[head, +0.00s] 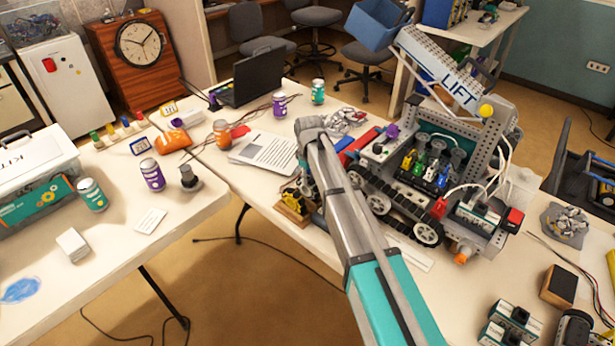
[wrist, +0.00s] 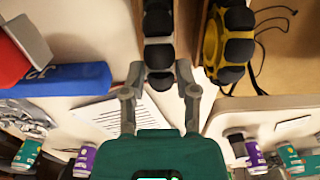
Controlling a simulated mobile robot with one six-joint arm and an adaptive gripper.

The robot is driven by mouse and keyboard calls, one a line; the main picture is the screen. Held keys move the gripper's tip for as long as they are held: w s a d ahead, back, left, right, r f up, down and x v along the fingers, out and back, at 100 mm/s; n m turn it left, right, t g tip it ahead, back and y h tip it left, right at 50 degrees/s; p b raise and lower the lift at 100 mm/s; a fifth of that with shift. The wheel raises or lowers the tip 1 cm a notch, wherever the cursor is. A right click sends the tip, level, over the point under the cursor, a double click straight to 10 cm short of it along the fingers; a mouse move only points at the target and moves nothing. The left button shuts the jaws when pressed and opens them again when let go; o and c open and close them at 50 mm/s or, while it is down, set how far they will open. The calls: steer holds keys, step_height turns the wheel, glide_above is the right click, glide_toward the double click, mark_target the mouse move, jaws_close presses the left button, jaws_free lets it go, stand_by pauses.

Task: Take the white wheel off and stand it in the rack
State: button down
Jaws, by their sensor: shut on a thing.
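The white wheel (wrist: 158,52), a pale hub with black rollers, is between the two fingers of my gripper (wrist: 160,72) in the wrist view. My gripper is shut on it. A yellow wheel with black rollers (wrist: 212,45) is close beside it on the right, with a brown wooden strip between them. In the head view a small wooden rack (head: 292,213) with the yellow wheel (head: 291,198) stands at the table's front edge. My arm hides the gripper and the white wheel there. I cannot tell whether the white wheel touches the rack.
A grey tracked robot with a LIFT arm (head: 440,85) stands right of my arm. Papers (head: 265,150) lie behind the rack. A blue block (wrist: 70,80) and a red one (wrist: 12,60) are at left in the wrist view. Open floor separates the two tables.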

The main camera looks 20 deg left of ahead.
steer(key=shift+c, duration=1.5)
jaws_free()
steer(key=shift+r+p, duration=3.5)
steer(key=shift+p, duration=0.05)
steer(key=s+d+m, duration=0.4)
steer(key=s+d, duration=0.1)
steer(key=d, duration=0.9)
steer(key=s+d+m, duration=0.5)
steer(key=s+d, duration=0.1)
steer(key=d, duration=0.8)
steer(key=s+d+m, duration=0.4)
steer(key=s+d, duration=0.1)
steer(key=d, duration=1)
steer(key=shift+s+m, duration=0.3)
steer(key=shift+s, duration=0.1)
steer(key=shift+a, duration=0.1)
